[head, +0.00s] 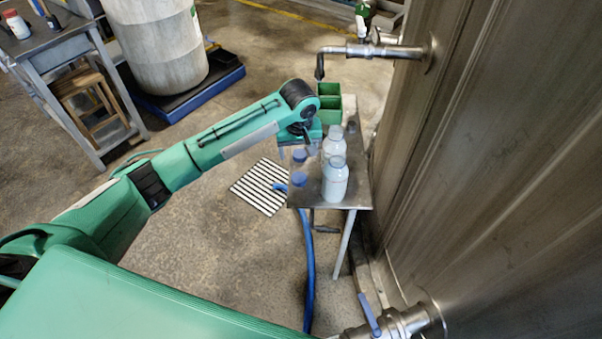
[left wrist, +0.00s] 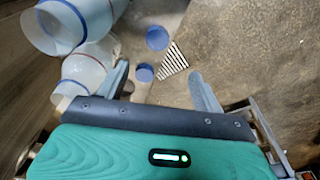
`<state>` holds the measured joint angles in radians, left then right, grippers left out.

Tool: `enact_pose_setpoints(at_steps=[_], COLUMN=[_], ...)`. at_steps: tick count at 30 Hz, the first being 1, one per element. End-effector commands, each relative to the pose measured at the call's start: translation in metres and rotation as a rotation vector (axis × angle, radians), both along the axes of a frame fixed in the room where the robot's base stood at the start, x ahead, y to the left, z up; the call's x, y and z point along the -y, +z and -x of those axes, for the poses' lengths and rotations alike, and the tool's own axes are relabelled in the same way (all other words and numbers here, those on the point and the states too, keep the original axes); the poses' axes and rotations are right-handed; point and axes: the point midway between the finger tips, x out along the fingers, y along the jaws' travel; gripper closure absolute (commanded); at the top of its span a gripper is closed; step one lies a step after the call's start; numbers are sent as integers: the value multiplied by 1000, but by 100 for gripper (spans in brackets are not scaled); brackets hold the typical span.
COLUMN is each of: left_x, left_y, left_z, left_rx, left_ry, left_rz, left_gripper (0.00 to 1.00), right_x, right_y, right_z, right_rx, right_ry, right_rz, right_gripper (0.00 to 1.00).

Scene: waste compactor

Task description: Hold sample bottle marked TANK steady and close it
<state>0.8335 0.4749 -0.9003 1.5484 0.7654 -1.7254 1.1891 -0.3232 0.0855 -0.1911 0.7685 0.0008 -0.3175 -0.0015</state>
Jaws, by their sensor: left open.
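Two clear bottles with pale contents stand upright on a small metal table (head: 357,197): a nearer one (head: 335,182) and a farther one (head: 331,146). I cannot read TANK on either. Neither shows a blue cap on its neck. Two blue caps lie on the table left of the bottles, a nearer one (head: 299,179) and a farther one (head: 299,155). My left gripper (head: 299,150) is open over the farther cap. In the left wrist view, a blue cap (left wrist: 144,73) shows between the open fingers (left wrist: 160,86), and the bottles (left wrist: 82,68) are at the left. My right gripper is out of view.
Green boxes (head: 329,104) stand at the table's far end, below a metal spout (head: 360,51). A large steel wall (head: 500,150) closes off the right side. A blue hose (head: 308,260) hangs by the table's left edge. A floor grate (head: 262,187) lies to the left.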

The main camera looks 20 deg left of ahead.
Motion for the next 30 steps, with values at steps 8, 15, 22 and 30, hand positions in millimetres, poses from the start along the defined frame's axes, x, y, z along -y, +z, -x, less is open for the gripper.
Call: enact_pose_setpoints(at_steps=[8,15,22,30], left_x=[0,-3,-4,-5], left_y=[-5,-49,-81,-85], left_z=[-1,-6,-11,-12], left_rx=[0,-2,0,2], left_ry=[0,1,0,-1], left_rz=[1,0,1,1], left_gripper=[32,32,32,32], right_x=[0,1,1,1], right_y=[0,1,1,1], right_z=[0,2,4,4], right_rx=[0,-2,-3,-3], right_ry=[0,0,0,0], right_rz=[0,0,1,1], right_gripper=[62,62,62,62])
